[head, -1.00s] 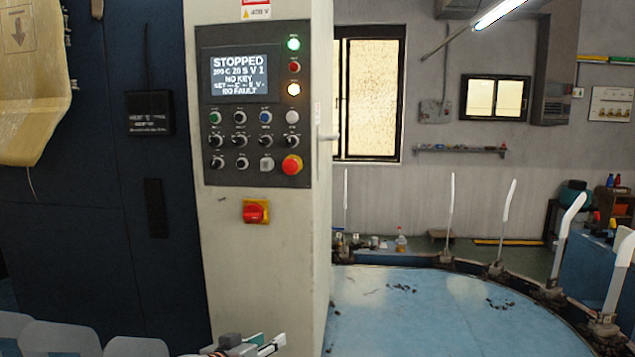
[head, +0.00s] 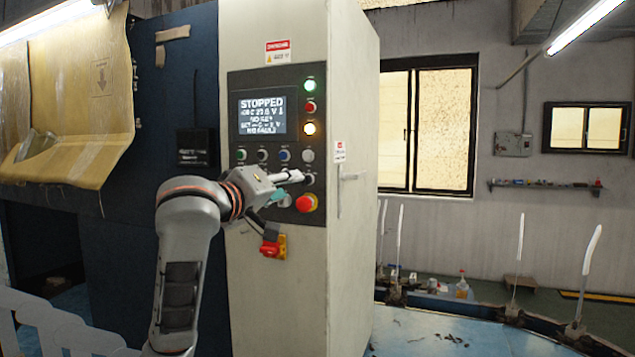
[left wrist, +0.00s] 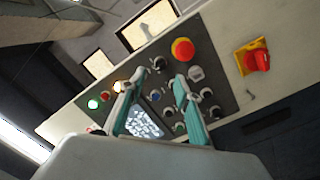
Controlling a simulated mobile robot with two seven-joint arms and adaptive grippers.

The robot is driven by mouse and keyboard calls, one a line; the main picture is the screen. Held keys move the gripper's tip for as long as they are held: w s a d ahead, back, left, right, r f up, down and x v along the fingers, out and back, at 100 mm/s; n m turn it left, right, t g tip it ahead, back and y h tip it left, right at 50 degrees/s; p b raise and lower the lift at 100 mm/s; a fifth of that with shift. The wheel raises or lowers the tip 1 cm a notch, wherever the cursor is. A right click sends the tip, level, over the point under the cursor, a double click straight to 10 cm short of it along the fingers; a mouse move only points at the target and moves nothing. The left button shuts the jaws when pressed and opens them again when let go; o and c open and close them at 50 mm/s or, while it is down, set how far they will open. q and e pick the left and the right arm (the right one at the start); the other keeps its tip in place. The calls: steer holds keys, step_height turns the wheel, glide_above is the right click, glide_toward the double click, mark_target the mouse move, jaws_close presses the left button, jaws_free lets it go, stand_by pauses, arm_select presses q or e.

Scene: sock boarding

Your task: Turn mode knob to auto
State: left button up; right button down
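The control panel (head: 243,86) on the cream cabinet has several small knobs and buttons; their labels are too small to read, so I cannot tell which is the mode knob. My left gripper (head: 298,177) is at the panel's right side, by a black knob (head: 309,180) at the right end of the second row. In the left wrist view my left gripper (left wrist: 153,84) has its two teal fingers apart, with that knob (left wrist: 158,64) just beyond the gap between the tips. Contact cannot be told. The arm hides other knobs. My right gripper is out of view.
A red emergency button (head: 306,203) sits just below the gripper. The screen (head: 262,115) reads STOPPED.

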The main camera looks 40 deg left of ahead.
mark_target(305, 180)
arm_select(q)
steer(key=x, duration=0.7)
steer(key=shift+w+a, duration=0.25)
steer(key=shift+w, duration=0.05)
jaws_close()
